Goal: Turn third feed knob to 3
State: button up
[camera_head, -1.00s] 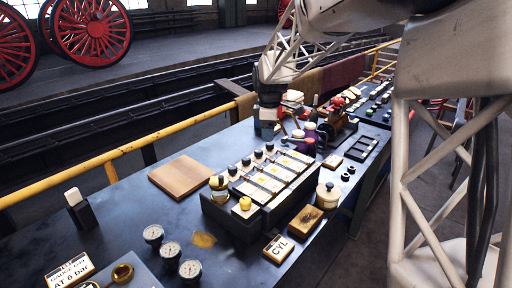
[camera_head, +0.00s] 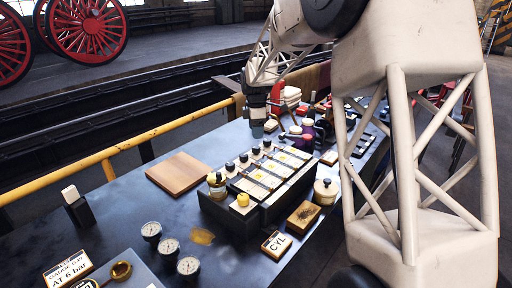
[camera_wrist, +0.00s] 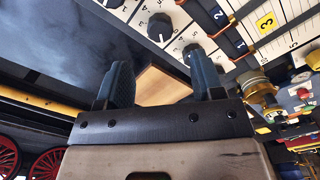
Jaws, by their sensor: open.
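The feed panel (camera_head: 262,205) is a dark box on the bench with a row of black knobs (camera_head: 244,158) along its back edge and pale scale strips with yellow number tags in front. In the wrist view a black knob with a white pointer (camera_wrist: 160,27) sits beyond my fingertips, and another knob (camera_wrist: 191,48) is close to the right finger. A yellow tag reading 3 (camera_wrist: 266,22) is at the upper right. My gripper (camera_wrist: 158,72) is open and empty, fingers pointing toward the panel; the head view shows it (camera_head: 257,128) above the far end.
A wooden board (camera_head: 180,173) lies left of the panel. Several gauges (camera_head: 169,246) and a CYL block (camera_head: 276,243) are nearer. A lidded pot (camera_head: 325,191) and brown block (camera_head: 303,216) stand right. Red-handled items (camera_head: 297,133) crowd the area beside my gripper. A yellow rail (camera_head: 100,155) runs behind.

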aim_at(256, 147)
jog(key=shift+f, duration=3.85)
jog(key=c, duration=0.9)
